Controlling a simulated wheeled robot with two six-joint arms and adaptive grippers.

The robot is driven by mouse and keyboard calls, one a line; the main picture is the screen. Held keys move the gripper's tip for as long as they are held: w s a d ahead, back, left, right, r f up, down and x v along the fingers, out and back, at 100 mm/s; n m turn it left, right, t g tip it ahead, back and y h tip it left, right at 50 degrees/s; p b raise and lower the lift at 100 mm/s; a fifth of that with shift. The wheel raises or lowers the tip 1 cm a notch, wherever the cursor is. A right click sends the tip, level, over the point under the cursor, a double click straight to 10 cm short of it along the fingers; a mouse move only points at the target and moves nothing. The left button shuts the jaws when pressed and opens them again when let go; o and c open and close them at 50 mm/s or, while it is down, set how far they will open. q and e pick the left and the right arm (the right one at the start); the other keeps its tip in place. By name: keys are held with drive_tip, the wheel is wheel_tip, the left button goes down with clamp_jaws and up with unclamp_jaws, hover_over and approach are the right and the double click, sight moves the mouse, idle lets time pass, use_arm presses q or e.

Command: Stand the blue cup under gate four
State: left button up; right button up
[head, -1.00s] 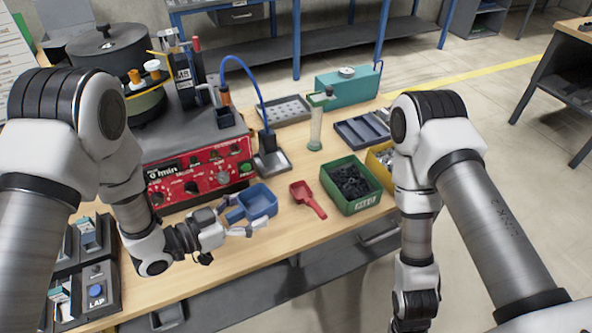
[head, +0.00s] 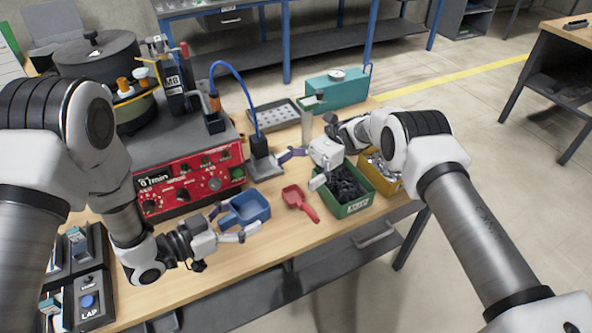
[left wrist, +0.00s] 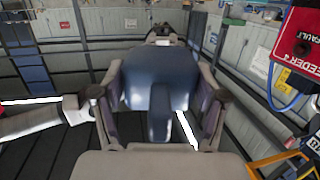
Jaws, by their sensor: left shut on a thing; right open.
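The blue cup (head: 248,207), an open square scoop-like cup with a short handle, is at the front of the bench below the red control panel. My left gripper (head: 232,222) is shut on it; in the left wrist view the blue cup (left wrist: 158,82) sits between both fingers. I cannot tell whether its base touches the bench. My right gripper (head: 304,168) is open and empty, above the left edge of the green bin, with its fingers pointing left. No gate marked four is readable in these frames.
A red scoop (head: 299,202) lies right of the cup. The green bin (head: 356,206) holds dark parts, with a yellow bin (head: 388,181) beside it. The red-fronted feeder (head: 183,186) and a stand with a blue hose (head: 262,162) are behind. A grey perforated tray (head: 273,115) lies further back.

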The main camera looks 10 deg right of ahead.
sight(255, 211)
drive_tip(key=x, duration=0.7)
drive_tip(key=f+x, duration=0.1)
drive_tip(key=x, duration=0.3)
drive_tip(key=shift+w+a, duration=0.2)
drive_tip(key=shift+a, duration=0.2)
drive_tip(key=c, duration=1.3)
use_arm(q)
drive_tip(key=o, duration=1.5)
drive_tip(key=shift+c, duration=0.2)
use_arm(e)
drive_tip(key=shift+c, duration=0.7)
